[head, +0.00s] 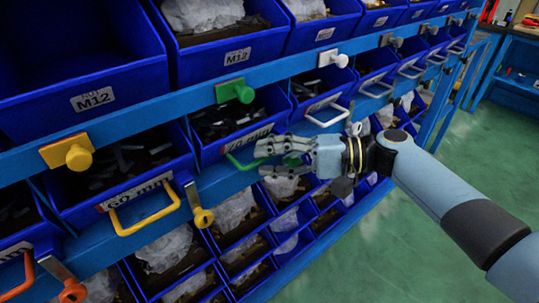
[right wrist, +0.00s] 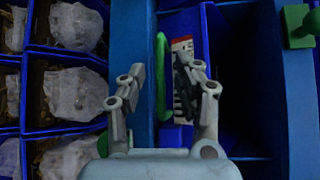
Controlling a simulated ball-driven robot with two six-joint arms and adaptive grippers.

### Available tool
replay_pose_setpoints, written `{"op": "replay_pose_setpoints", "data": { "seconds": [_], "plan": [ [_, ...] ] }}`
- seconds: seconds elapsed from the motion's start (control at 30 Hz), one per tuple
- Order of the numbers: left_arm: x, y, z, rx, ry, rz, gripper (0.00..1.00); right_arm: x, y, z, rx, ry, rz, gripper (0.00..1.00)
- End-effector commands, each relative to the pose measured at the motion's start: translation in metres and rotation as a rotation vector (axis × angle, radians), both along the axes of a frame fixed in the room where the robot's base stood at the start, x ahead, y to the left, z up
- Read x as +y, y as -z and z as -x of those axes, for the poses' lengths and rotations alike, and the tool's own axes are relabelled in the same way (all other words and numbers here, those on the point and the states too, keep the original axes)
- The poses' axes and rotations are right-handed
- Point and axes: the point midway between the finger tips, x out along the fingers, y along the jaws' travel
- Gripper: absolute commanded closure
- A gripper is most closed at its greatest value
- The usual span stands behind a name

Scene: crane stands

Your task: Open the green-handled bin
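The green-handled bin (head: 215,150) is a blue bin with dark parts inside, in the middle row of the rack. Its green handle (head: 248,160) is partly hidden behind my right gripper (head: 266,158). The bin's front looks level with the neighbouring bins. In the right wrist view the green handle (right wrist: 161,75) runs upright between the two fingers of my right gripper (right wrist: 160,85). The fingers are spread, with gaps between them and the handle; I cannot tell whether either touches it. My left gripper is not in view.
A green knob (head: 235,90) sits on the rail above the bin. The yellow-handled bin (head: 95,190) is to its left, a white-handled bin (head: 318,88) to its right. Small bins (head: 238,215) with bagged parts lie below. Green floor (head: 400,240) is free at right.

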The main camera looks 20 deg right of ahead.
Motion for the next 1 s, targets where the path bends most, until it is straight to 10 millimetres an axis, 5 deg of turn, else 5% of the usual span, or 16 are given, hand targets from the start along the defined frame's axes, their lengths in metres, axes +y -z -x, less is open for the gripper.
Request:
{"op": "replay_pose_setpoints", "data": {
  "seconds": [0.3, 0.57, 1.0],
  "plan": [
    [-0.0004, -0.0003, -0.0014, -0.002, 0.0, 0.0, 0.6, 0.0029, 0.0005, -0.0014, 0.0, 0.0, 0.0, 0.68],
    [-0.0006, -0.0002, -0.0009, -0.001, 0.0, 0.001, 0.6, 0.0028, 0.0005, -0.0013, 0.0, 0.0, 0.0, 1.0],
    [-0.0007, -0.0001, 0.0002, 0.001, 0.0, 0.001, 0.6, 0.0025, 0.0009, -0.0007, 0.0, 0.0, 0.001, 1.0]
  ]
}}
